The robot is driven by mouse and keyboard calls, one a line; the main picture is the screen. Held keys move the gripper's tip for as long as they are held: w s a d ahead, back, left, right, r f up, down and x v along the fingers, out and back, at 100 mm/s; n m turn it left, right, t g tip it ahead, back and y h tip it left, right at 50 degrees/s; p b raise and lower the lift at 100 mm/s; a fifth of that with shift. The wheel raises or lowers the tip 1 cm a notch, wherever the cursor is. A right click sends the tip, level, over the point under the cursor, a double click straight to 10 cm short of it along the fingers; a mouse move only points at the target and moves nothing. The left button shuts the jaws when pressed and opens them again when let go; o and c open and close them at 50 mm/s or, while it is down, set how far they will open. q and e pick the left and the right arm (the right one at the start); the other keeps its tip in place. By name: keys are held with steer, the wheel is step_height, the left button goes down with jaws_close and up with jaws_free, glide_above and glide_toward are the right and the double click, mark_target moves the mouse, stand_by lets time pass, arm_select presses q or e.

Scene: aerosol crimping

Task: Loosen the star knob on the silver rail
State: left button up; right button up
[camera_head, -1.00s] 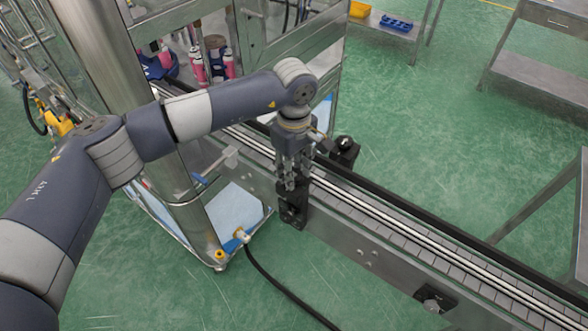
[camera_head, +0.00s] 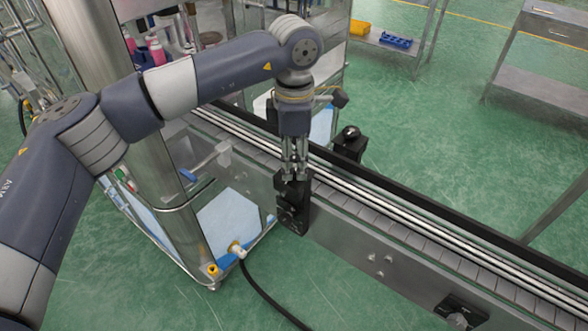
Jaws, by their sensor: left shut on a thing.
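The silver rail (camera_head: 395,222) runs along the conveyor from the middle to the lower right. A black clamp block (camera_head: 293,212) sits on the conveyor's near side. My left gripper (camera_head: 293,176) points straight down at the top of this block, with its fingers close together. It is shut on the star knob there, which the fingers and the block's dark top mostly hide. How far the knob is turned cannot be told. My right gripper is not in view.
Another black block with a round knob (camera_head: 350,140) stands on the far side of the conveyor. A black bracket (camera_head: 461,311) is at the lower right. A steel-framed machine stands left, with a black hose (camera_head: 268,293) on the green floor.

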mark_target(294, 165)
arm_select(q)
steer(key=n+b, duration=0.2)
steer(key=n, duration=0.1)
steer(key=shift+f+n+b, duration=0.1)
steer(key=shift+n+b, duration=1.5)
steer(key=shift+n, duration=0.8)
steer(key=shift+r, duration=0.2)
steer(key=o, duration=1.1)
step_height(294, 165, up, 12)
